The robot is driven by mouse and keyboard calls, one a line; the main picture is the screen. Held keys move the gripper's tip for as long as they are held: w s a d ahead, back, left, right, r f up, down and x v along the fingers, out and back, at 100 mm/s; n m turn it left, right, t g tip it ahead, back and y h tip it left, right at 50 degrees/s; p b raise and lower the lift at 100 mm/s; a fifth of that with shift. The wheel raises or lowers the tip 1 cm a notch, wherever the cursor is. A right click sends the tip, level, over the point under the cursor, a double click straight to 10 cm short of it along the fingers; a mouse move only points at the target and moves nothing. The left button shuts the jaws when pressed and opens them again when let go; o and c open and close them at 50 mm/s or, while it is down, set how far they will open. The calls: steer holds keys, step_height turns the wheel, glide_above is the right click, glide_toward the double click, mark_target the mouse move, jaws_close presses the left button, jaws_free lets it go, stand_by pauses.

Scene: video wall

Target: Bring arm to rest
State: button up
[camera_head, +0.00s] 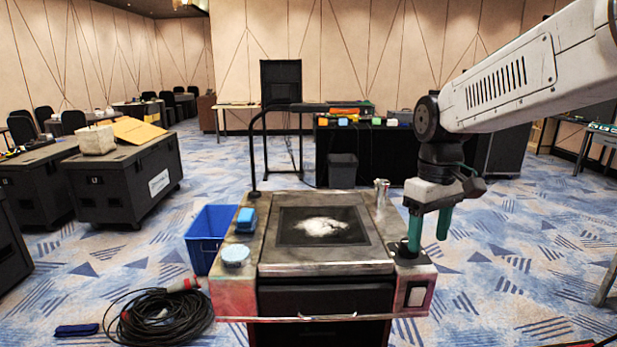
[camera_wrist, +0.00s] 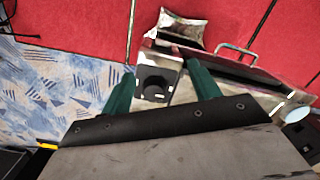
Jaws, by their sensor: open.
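My gripper (camera_head: 429,228) has green fingers and hangs from my arm over the right front part of a metal cart (camera_head: 325,262) in the head view. The fingers are apart and nothing shows between them. In the wrist view the gripper (camera_wrist: 160,88) also shows open, with a black block-like fitting (camera_wrist: 155,82) of the cart beyond the fingers. I cannot tell whether a fingertip touches the cart top. My arm reaches in from the upper right.
A blue bin (camera_head: 209,240) stands left of the cart, with a coiled black cable (camera_head: 158,318) on the carpet in front. A blue object (camera_head: 246,218) and a pale round item (camera_head: 236,255) sit on the cart's left side. Black cases (camera_head: 125,185) stand left. Carpet is open at right.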

steer(key=s+d+m+t, duration=0.1)
steer(key=s+m, duration=0.1)
steer(key=s, duration=1)
steer(key=s+d+f+m+t, duration=0.1)
steer(key=s+m, duration=0.2)
steer(key=s, duration=0.9)
steer(key=shift+d+f, duration=0.25)
steer(key=shift+d, duration=0.15)
